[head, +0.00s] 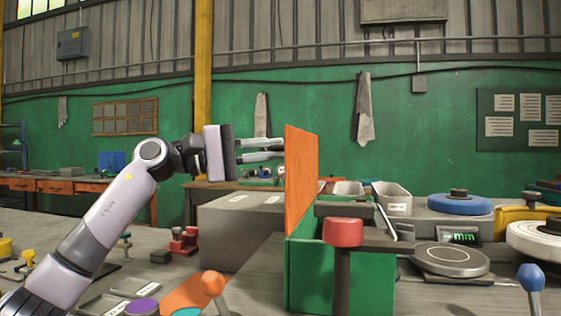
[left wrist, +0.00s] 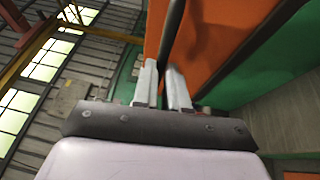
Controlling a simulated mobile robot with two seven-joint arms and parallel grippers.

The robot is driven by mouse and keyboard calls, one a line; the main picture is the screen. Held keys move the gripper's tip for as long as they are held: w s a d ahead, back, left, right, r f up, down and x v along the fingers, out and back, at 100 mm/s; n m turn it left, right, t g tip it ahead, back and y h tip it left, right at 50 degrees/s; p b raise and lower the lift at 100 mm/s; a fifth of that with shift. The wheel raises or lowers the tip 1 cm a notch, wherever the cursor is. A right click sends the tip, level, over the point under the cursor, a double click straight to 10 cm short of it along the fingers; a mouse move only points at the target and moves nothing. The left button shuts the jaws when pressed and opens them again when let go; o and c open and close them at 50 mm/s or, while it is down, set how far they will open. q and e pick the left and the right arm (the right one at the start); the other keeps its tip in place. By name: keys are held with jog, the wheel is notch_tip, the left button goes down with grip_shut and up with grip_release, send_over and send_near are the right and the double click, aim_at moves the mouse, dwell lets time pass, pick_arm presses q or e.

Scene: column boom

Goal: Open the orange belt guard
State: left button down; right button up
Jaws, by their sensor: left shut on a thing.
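The orange belt guard (head: 301,175) stands as an upright panel at the left edge of the green housing (head: 340,275). In the left wrist view the orange panel (left wrist: 240,35) fills the upper middle, with a dark bar (left wrist: 172,30) in front of it. My left gripper (head: 281,150) reaches in from the left at the panel's upper left edge. Its two pale fingers (left wrist: 163,72) are shut on the dark bar, which looks like the guard's handle. The exact contact is hidden in the head view. My right gripper is in neither view.
A red-topped post (head: 343,232) and a round metal plate (head: 450,260) stand right of the guard. A grey box (head: 240,230) lies behind left. An orange ball knob (head: 213,283) and a blue one (head: 530,277) are in front. Air above the housing looks clear.

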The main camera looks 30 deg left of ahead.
pick_arm(q)
jog(key=shift+s+a+f+b, duration=0.15)
jog(key=shift+a+f+b, duration=0.25)
jog(key=shift+f, duration=0.6)
jog(key=c, duration=1.2)
grip_release()
jog(key=shift+o, duration=0.2)
jog(key=shift+r, duration=0.1)
jog(key=shift+a+r, duration=0.1)
jog(key=shift+a, duration=0.1)
jog(key=v, duration=0.7)
